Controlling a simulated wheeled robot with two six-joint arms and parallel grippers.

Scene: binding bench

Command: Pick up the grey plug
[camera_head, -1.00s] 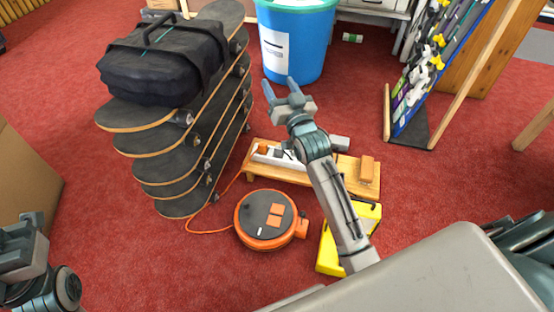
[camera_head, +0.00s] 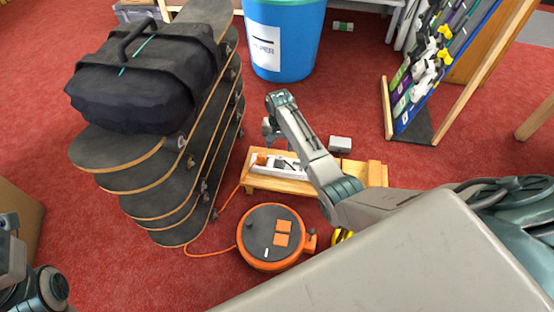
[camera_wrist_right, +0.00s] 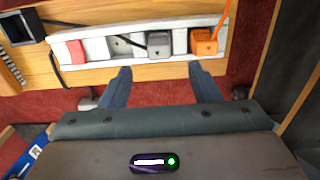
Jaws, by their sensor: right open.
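The grey plug (camera_wrist_right: 160,43) sits in a white power strip (camera_wrist_right: 112,45), beside an orange plug (camera_wrist_right: 203,42). A dark cord runs from the grey plug along the strip. In the head view the strip (camera_head: 292,172) lies on a low wooden bench (camera_head: 262,185), and my right arm partly covers it. My right gripper (camera_wrist_right: 162,85) is open and empty. Its fingertips are spread to either side of the grey plug's line, apart from it in the picture. In the head view this gripper (camera_head: 268,130) points down above the strip. Of my left arm only links show at the left edge.
An orange cable reel (camera_head: 270,237) stands in front of the bench. A stack of skateboards (camera_head: 150,205) with a black bag (camera_head: 145,75) rises close on the left. A blue bin (camera_head: 285,40) stands behind. A small grey box (camera_head: 340,143) is at the bench's far side.

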